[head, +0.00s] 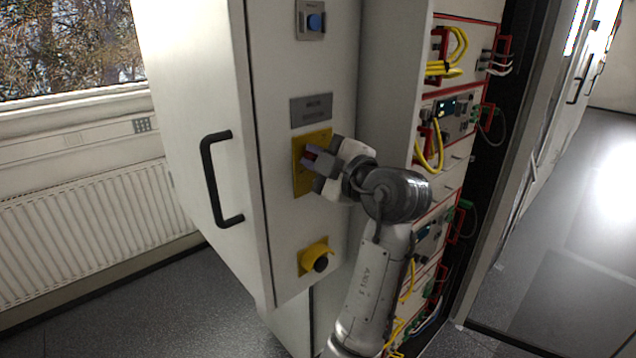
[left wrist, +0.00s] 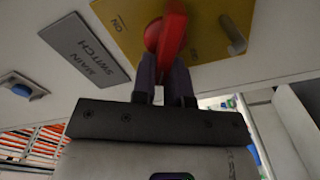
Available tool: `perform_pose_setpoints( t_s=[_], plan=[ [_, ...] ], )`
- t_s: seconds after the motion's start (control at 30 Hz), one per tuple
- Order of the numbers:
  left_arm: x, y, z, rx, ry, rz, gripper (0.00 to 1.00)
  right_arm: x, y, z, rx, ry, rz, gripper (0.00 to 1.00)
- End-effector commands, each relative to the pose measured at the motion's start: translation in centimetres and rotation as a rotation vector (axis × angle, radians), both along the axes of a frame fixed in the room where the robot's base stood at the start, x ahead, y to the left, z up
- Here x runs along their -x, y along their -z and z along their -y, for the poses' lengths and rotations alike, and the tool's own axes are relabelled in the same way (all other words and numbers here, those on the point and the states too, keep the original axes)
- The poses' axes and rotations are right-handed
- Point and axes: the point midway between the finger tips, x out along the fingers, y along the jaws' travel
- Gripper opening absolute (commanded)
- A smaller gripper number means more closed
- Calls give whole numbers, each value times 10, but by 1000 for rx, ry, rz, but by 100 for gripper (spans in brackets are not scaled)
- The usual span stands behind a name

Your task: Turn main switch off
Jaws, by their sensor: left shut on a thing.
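The main switch is a red rotary handle (left wrist: 172,35) on a yellow plate (left wrist: 210,38), on the front of the white cabinet. In the head view only a bit of the red handle (head: 309,156) shows on the plate (head: 299,184). My left gripper (head: 318,168) reaches the plate from the right. In the left wrist view its dark fingers (left wrist: 166,75) are shut around the near end of the handle. "ON" is printed on the plate; another marking beside the handle is hard to read. My right gripper is not in view.
A grey "MAIN SWITCH" label (left wrist: 84,50) is beside the plate. A blue knob (head: 314,22) is above, and a yellow box with a black button (head: 317,257) is below. A black door handle (head: 216,180) stands out to the left. Cabled racks (head: 447,120) stand to the right.

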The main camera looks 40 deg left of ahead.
Motion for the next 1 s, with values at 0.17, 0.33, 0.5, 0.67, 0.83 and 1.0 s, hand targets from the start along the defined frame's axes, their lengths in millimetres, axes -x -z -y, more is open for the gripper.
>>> perform_pose_setpoints(
  t_s=[0.17, 0.33, 0.5, 0.67, 0.83, 1.0],
  plan=[
    [3, 9, 0, 17, -2, 164, 0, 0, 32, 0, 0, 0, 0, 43],
    [3, 10, 0, 31, -1, 296, 0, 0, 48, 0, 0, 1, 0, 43],
    [4, 11, 0, 42, -1, 404, 0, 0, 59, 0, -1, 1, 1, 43],
    [4, 12, 0, 50, -1, 474, 0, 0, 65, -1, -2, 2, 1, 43],
    [4, 12, 0, 55, -1, 519, 0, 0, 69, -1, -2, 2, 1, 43],
    [4, 12, 0, 57, -1, 539, 0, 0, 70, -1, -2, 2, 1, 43]
  ],
)
